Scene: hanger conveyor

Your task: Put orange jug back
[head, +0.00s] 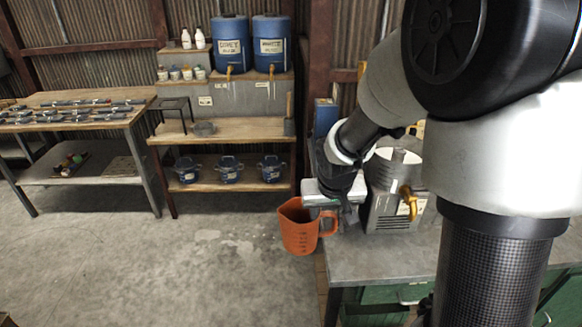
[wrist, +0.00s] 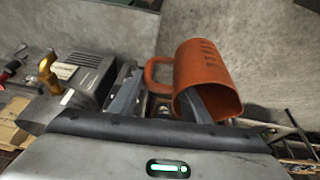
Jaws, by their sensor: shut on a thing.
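The orange jug (head: 298,232) has dark measuring marks and a loop handle on its right side in the head view. It is held in the air just off the left end of the grey worktable (head: 385,257), over the concrete floor. My gripper (head: 343,214) is shut on the jug at its handle side. In the wrist view the jug (wrist: 208,72) stands beyond my gripper (wrist: 160,104), with its open mouth toward the camera. One dark finger shows left of the handle; a grey shape at the jug's mouth partly hides the rim. I cannot see the exact contact.
A grey metal machine with a yellow tap (head: 408,200) stands on the worktable close right of my gripper. A wooden shelf unit (head: 230,130) at the back holds two blue drums (head: 231,45) and several blue pots. A wooden bench (head: 75,112) stands left. The floor between is clear.

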